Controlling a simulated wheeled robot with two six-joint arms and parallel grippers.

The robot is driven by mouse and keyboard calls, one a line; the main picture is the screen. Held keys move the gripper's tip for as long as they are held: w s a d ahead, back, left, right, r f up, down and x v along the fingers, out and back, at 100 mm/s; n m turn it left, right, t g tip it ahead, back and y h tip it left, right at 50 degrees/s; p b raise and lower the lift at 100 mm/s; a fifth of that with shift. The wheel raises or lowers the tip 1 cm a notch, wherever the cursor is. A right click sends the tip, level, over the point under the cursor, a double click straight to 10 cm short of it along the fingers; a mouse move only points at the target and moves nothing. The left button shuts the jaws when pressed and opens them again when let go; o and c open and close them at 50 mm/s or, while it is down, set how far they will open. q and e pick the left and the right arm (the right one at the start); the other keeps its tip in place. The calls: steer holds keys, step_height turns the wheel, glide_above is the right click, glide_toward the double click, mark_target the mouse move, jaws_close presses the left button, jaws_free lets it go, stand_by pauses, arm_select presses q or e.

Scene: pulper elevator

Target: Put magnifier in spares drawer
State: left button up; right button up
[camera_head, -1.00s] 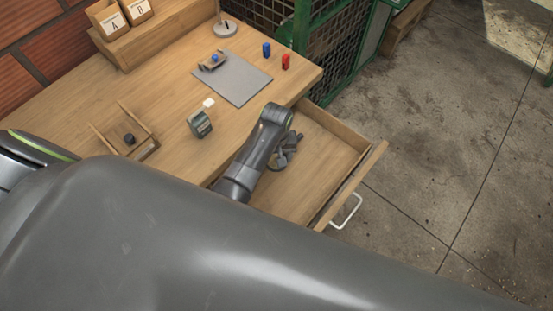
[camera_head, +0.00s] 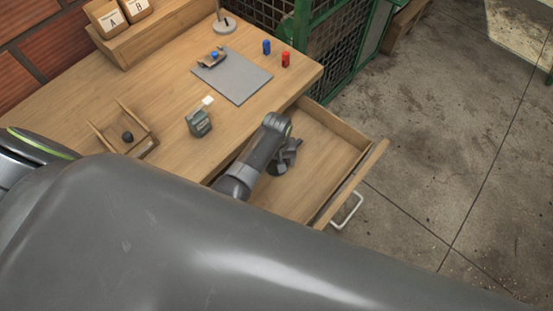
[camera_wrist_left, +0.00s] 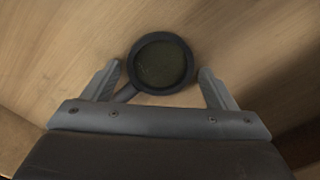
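The magnifier (camera_wrist_left: 161,63), a dark round lens in a black rim with a short handle, lies between the spread fingers of my left gripper (camera_wrist_left: 160,82) in the left wrist view. It rests on a wooden surface, seemingly the drawer floor, with gaps between its rim and the fingertips. In the head view my left gripper (camera_head: 287,157) reaches down into the pulled-out spares drawer (camera_head: 325,155); a dark shape under it may be the magnifier, but the arm partly hides it. My right gripper is not in view.
On the desk (camera_head: 165,85) stand a grey-green device (camera_head: 199,122), a wooden holder (camera_head: 130,138), a grey mat (camera_head: 240,78), and blue (camera_head: 266,47) and red (camera_head: 286,60) items. A green mesh cage (camera_head: 330,45) stands behind. The drawer's right part is clear.

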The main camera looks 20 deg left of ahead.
arm_select(q)
steer(key=shift+o, duration=0.2)
steer(key=shift+r, duration=0.15)
steer(key=shift+r, duration=0.25)
step_height(320, 180, up, 12)
steer(key=p, duration=0.1)
steer(key=shift+f, duration=0.2)
steer(key=shift+w, duration=0.1)
stand_by(0.3)
